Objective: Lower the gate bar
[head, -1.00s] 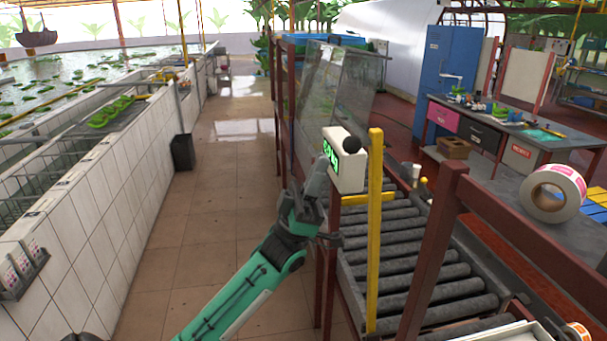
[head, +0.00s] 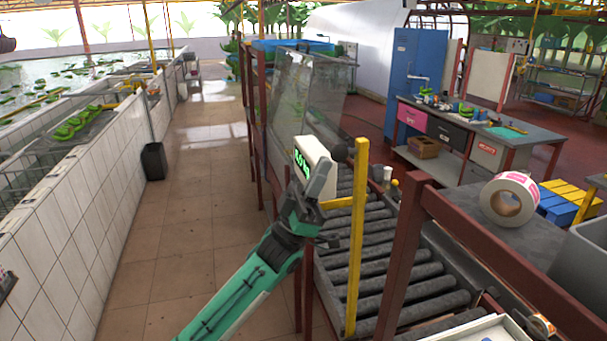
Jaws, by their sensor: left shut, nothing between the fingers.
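The gate bar (head: 357,245) is a yellow post standing upright at the near left side of the roller conveyor (head: 395,270). A short yellow arm (head: 337,203) joins it on the left, partly hidden by my gripper. My left gripper (head: 322,182) is shut and empty, pointing up just left of the bar, in front of a white box with a green display (head: 308,160). A gap shows between the fingers and the bar; whether the gripper touches the box cannot be told. A dark round knob (head: 340,152) shows between box and bar. My right gripper is not in view.
A tape roll (head: 510,199) sits on a grey surface at right. A glass panel (head: 305,95) stands behind the box. The tiled aisle (head: 200,220) at left is clear.

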